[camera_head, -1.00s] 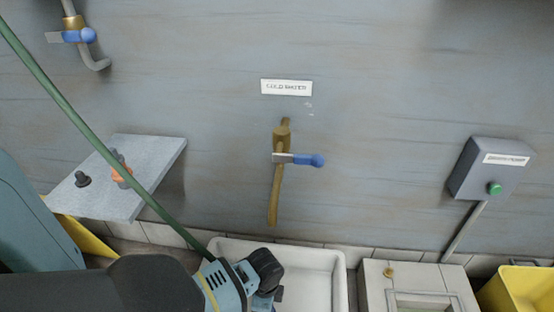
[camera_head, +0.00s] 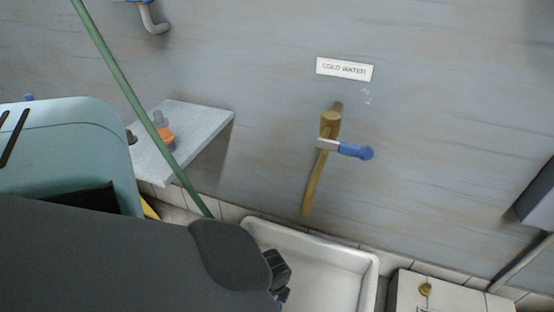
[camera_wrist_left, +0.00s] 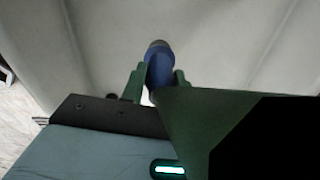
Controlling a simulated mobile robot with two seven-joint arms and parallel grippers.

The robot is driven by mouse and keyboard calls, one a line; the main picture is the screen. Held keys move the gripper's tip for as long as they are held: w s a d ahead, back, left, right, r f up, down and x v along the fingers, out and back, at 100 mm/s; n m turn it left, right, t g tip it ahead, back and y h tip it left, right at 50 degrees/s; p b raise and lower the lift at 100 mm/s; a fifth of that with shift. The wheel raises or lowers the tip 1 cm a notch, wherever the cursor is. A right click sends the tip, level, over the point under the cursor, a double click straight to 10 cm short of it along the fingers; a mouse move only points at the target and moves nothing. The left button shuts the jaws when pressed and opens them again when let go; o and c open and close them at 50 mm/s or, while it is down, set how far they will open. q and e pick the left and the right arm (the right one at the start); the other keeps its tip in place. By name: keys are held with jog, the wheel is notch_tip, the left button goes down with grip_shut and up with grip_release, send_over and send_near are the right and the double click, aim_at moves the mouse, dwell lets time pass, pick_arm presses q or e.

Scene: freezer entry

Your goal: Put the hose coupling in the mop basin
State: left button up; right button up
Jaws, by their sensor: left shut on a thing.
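The hose coupling (camera_wrist_left: 158,68), a blue piece with a grey end, is between the green fingers of my left gripper (camera_wrist_left: 158,84) in the left wrist view. The gripper is shut on it. The pale inner surface of the white mop basin (camera_wrist_left: 225,50) fills the view behind it. In the head view the mop basin (camera_head: 365,275) stands on the floor against the wall. Part of my left gripper (camera_head: 279,276) shows over the basin's left side; my arm hides the rest and the coupling. My right gripper is not in view.
A brass tap (camera_head: 330,125) with a blue lever is on the wall above the basin. A grey shelf (camera_head: 205,125) at left holds an orange and grey piece (camera_head: 163,127). A green pole or hose (camera_head: 130,95) slants down behind my arm. A pale box (camera_head: 440,290) stands right of the basin.

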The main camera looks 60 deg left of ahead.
pick_arm(q)
jog(key=shift+w, duration=0.1)
jog(key=shift+f, duration=0.2)
notch_tip(320, 180, down, 4)
jog(key=shift+r+b, duration=0.1)
jog(key=shift+b, duration=1.15)
jog(key=shift+f, duration=0.35)
jog(key=shift+r, duration=0.1)
jog(key=shift+f, duration=0.2)
jog(key=o, duration=1.1)
